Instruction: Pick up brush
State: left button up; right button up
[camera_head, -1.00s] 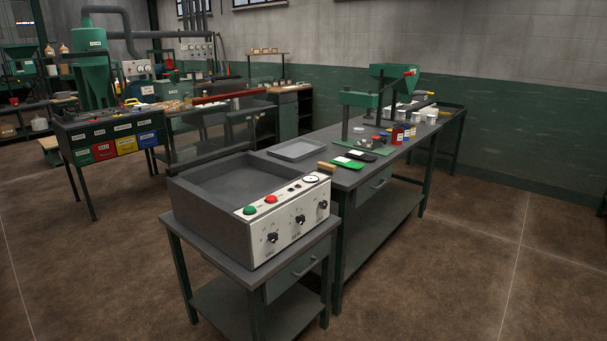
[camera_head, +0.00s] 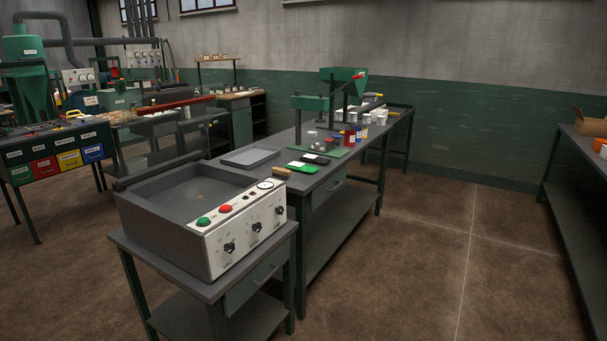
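A small tan, block-shaped thing that looks like the brush (camera_head: 282,173) lies at the near edge of the long grey workbench (camera_head: 237,173). It sits just behind the control box and to the left of a green item. At this size its bristles cannot be made out. Neither of my grippers is in view.
A grey control box (camera_head: 243,236) with knobs stands on a small table in front. On the workbench are a grey tray (camera_head: 252,156), a green press (camera_head: 312,104) and several containers. Another bench (camera_head: 578,165) stands at right. The brown floor between is clear.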

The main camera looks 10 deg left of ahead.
aim_at(279, 173)
jog(key=i+l+u, duration=0.25)
jog(key=i+l, duration=0.25)
jog(key=i, duration=0.35)
jog(key=i+l+u, duration=0.25)
jog(key=i+l, duration=0.4)
jog(key=i, duration=0.15)
